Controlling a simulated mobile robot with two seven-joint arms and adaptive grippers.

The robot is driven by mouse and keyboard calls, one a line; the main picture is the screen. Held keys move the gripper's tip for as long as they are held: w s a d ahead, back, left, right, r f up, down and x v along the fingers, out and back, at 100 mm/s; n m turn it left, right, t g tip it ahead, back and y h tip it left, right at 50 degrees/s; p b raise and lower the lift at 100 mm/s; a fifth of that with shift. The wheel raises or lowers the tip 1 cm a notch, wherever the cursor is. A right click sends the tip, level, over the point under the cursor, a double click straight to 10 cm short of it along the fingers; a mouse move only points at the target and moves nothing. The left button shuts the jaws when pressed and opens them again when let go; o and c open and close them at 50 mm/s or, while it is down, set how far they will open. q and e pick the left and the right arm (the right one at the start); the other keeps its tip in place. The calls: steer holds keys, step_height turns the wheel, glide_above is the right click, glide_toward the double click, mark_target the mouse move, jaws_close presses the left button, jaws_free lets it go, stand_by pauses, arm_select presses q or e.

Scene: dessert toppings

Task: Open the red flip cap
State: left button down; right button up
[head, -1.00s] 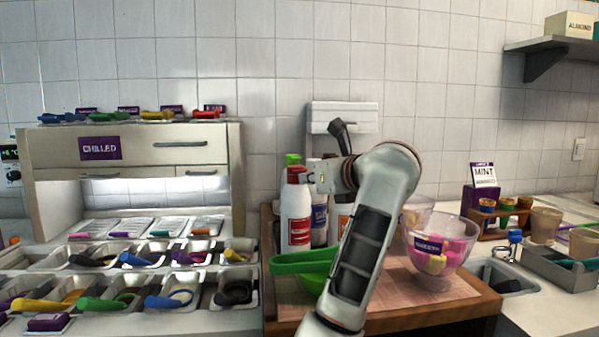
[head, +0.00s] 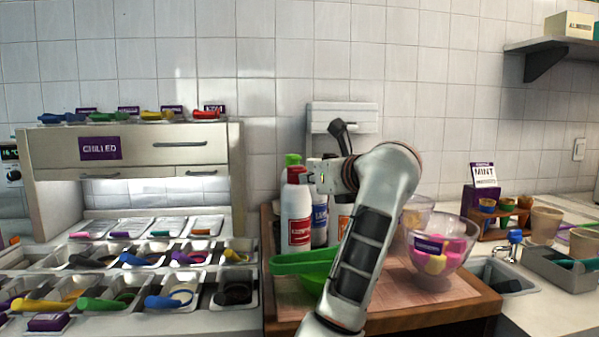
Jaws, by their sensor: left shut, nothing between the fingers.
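The red flip cap (head: 295,175) tops a white bottle (head: 296,215) with a red label, standing on the wooden board among other bottles. The cap looks shut, but its right edge is partly covered by my gripper. My left gripper (head: 310,177) comes in from the right at cap height, with its shut, empty fingertips right beside the cap. I cannot tell whether they touch it. My right gripper is not in view.
A green-capped bottle (head: 293,159) and a blue-labelled bottle (head: 320,217) stand close behind. Topping trays (head: 130,277) fill the left.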

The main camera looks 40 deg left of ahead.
arm_select(q)
steer(key=shift+w+a, duration=0.1)
steer(key=shift+a, duration=0.1)
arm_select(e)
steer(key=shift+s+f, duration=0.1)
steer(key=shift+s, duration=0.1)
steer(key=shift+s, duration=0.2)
arm_select(q)
steer(key=shift+d, duration=0.1)
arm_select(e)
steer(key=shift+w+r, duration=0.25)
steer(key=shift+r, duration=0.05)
arm_select(q)
steer(key=shift+r+p, duration=0.8)
steer(key=shift+r, duration=0.75)
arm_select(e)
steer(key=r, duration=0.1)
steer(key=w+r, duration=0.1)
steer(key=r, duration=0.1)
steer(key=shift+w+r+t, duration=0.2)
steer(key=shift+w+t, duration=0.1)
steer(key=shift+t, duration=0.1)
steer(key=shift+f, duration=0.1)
arm_select(q)
steer(key=shift+f, duration=0.1)
